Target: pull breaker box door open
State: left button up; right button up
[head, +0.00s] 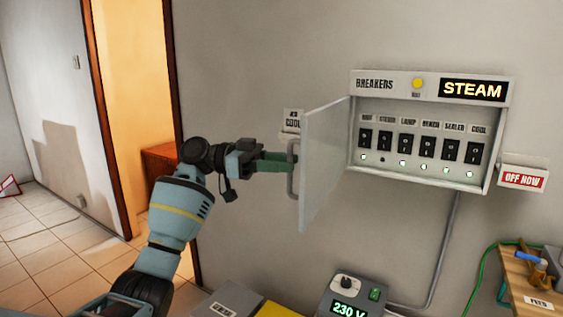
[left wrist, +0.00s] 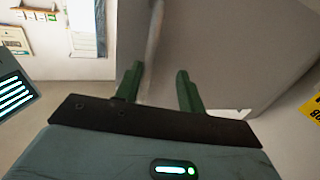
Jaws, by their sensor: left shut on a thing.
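The breaker box (head: 425,182) is on the wall, and its pale door (head: 322,165) stands swung out to the left at a wide angle, with the switches exposed. The door's handle (head: 291,182) is on its outer face near the free edge. My left gripper (head: 292,162) is shut on the handle from the left, with its green fingers at the bar's upper part. In the left wrist view the green fingers (left wrist: 158,88) show at either side of the handle (left wrist: 154,45), beside the grey door (left wrist: 215,45). My right gripper is not in view.
A grey meter reading 230 V (head: 352,298) stands below the box. A red OFF NOW sign (head: 523,179) is to its right. A wooden stand (head: 528,277) with a green cable is at the lower right. A doorway (head: 133,110) is behind my left arm.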

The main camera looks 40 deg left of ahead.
pick_arm(q)
jog(key=shift+f, duration=0.2)
jog(key=b+v, duration=0.1)
jog(key=v, duration=0.7)
jog(key=shift+b, duration=0.3)
jog(key=shift+r, duration=0.2)
